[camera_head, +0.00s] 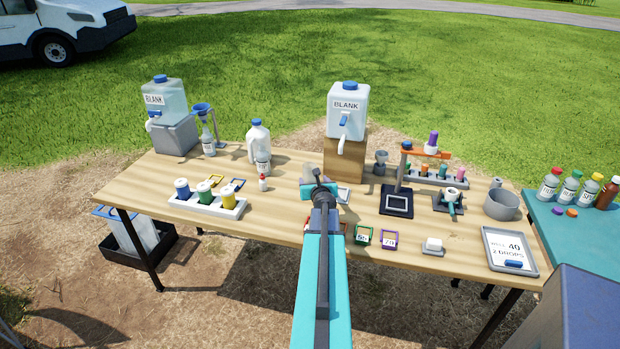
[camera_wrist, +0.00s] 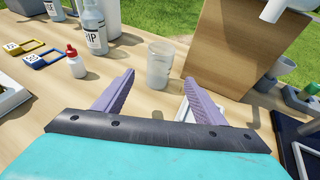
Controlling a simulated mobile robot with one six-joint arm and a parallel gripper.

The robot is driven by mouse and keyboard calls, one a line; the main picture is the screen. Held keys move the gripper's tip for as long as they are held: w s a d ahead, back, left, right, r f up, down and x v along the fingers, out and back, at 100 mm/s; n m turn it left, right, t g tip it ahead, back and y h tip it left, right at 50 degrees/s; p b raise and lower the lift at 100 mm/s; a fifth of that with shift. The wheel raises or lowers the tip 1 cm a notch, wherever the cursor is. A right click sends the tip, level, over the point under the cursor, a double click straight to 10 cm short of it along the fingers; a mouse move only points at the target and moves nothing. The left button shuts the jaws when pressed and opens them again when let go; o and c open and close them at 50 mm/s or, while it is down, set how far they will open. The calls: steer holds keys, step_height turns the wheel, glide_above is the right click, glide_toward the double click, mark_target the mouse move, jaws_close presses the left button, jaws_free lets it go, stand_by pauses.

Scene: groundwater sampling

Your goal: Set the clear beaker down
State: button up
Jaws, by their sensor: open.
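The clear beaker (camera_wrist: 158,62) stands upright on the wooden table, just ahead of my fingertips and between their lines in the wrist view. It looks empty or nearly so; its contents are hard to tell. In the head view the beaker (camera_head: 308,174) is partly hidden behind my gripper (camera_head: 319,188). In the wrist view my gripper (camera_wrist: 159,80) is open, with a visible gap between each finger and the beaker. Nothing is held.
A wooden block (camera_head: 345,153) bearing a white BLANK jug (camera_head: 348,106) stands close right of the beaker. A small red-capped bottle (camera_wrist: 76,66) is to the left. A pale framed pad (camera_wrist: 203,103) lies by the right finger.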

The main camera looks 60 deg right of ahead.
mark_target(310, 174)
steer(key=shift+x, duration=2.4)
steer(key=shift+p+x, duration=0.4)
steer(key=shift+x, duration=2.2)
steer(key=c, duration=1.2)
steer(key=shift+r, duration=0.15)
steer(key=shift+r+p, duration=0.8)
steer(key=shift+r, duration=0.75)
steer(key=s+a+b, duration=0.1)
steer(key=s+a, duration=0.3)
steer(key=a, duration=0.2)
steer(key=s+a+r+b, duration=0.1)
steer(key=s+a, duration=0.3)
steer(key=a, duration=0.3)
steer(key=shift+s+a+r+b, duration=0.25)
steer(key=shift+s+r+b, duration=0.05)
steer(key=shift+b, duration=0.05)
